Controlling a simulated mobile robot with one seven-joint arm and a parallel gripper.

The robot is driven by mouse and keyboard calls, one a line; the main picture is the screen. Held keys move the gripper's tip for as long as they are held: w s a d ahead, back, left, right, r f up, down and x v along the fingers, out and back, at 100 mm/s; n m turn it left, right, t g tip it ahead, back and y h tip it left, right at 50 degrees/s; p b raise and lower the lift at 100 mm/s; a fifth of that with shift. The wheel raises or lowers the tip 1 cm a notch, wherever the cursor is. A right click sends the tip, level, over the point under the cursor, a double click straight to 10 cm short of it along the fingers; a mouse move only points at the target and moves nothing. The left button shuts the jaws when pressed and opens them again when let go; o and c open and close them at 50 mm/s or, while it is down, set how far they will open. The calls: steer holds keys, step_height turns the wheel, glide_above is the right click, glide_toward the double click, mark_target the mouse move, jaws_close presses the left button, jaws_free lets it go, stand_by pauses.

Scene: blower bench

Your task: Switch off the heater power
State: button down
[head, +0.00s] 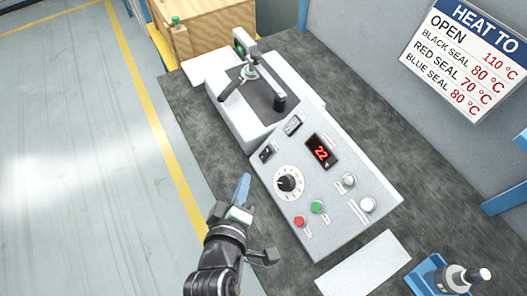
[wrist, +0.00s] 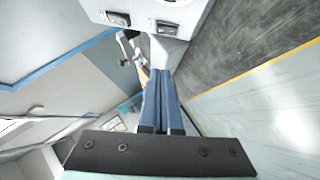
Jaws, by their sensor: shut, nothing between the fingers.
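The control panel (head: 340,200) is a pale sloped box on the bench, with a red display (head: 322,151) reading 22. Two dark rocker switches are on its left and upper part: one (head: 267,153) near the left edge and one (head: 293,124) near the top. Both also show at the top of the wrist view, one on the left (wrist: 118,18) and one on the right (wrist: 166,27). Their labels are too small to read, so I cannot tell which is heater power or its position. My gripper (head: 243,182) is shut and empty, left of the panel's edge and apart from the switches.
The panel also bears a black dial (head: 288,183), a red button (head: 299,221) and a green button (head: 317,207). A white machine (head: 240,110) with a black handle stands behind it. A blue stand (head: 432,272) is at lower right. The floor left of the bench is clear.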

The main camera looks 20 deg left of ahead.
glide_toward(267, 149)
steer(key=w+a, duration=0.3)
steer(key=shift+w+d+f+p, duration=0.4)
steer(key=shift+w+d+f, duration=0.05)
steer(key=shift+w+f, duration=0.4)
steer(key=shift+w+d+f, duration=0.4)
steer(key=shift+d+f, duration=0.05)
steer(key=shift+f, duration=0.05)
steer(key=shift+d, duration=0.1)
steer(key=shift+w+d+f, duration=0.1)
